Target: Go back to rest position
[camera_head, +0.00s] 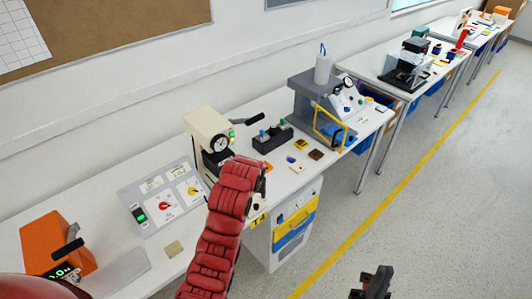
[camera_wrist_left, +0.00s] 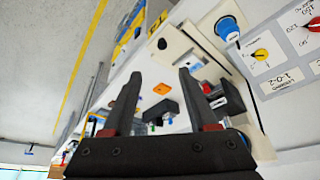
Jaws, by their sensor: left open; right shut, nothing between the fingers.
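A grey panel (camera_head: 150,226) with two rotary knobs stands on the bench at left in the head view. It carries a red knob (camera_head: 165,205), a yellow knob (camera_head: 192,190) and a lit green display (camera_head: 138,215). The yellow knob (camera_wrist_left: 262,53) and red knob (camera_wrist_left: 315,24) also show at the right of the left wrist view. My left gripper (camera_wrist_left: 159,73) is open and empty, apart from both knobs. In the head view it is mostly hidden behind my red arm, right of the panel. My right gripper (camera_head: 376,280) is shut and empty at the bottom, over the floor.
A beige machine with a gauge (camera_head: 207,135) stands just behind my left arm. An orange device (camera_head: 55,240) sits at the left bench end. A grey press (camera_head: 308,92) and small blocks (camera_head: 297,168) stand farther along. The floor at right is clear.

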